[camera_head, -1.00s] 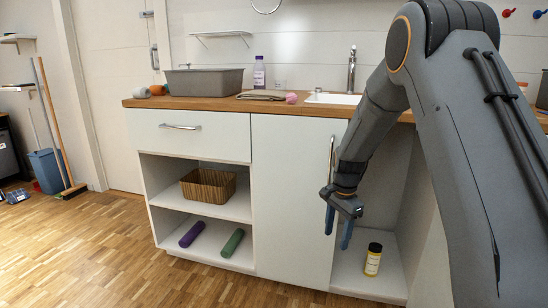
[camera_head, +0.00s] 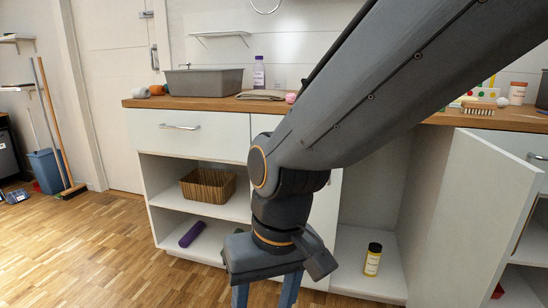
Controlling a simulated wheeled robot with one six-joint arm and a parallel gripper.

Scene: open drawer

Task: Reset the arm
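My arm reaches down from the upper right across the middle of the head camera view. My gripper (camera_head: 266,296) points down in front of the cabinet, near the bottom edge. Its two blue fingers are apart, with nothing seen between them; the fingertips are cut off by the frame edge. The white drawer (camera_head: 225,138) under the counter's left part is shut, with its metal handle (camera_head: 180,126) in plain view. My arm hides much of the middle cabinet door and the sink area.
A white door (camera_head: 475,215) stands swung out at the right. A yellow bottle (camera_head: 372,260) stands in the open lower bay. A wicker basket (camera_head: 207,186) and a purple roll (camera_head: 192,235) sit on the left shelves. A grey tub (camera_head: 203,81) stands on the wooden counter (camera_head: 140,103).

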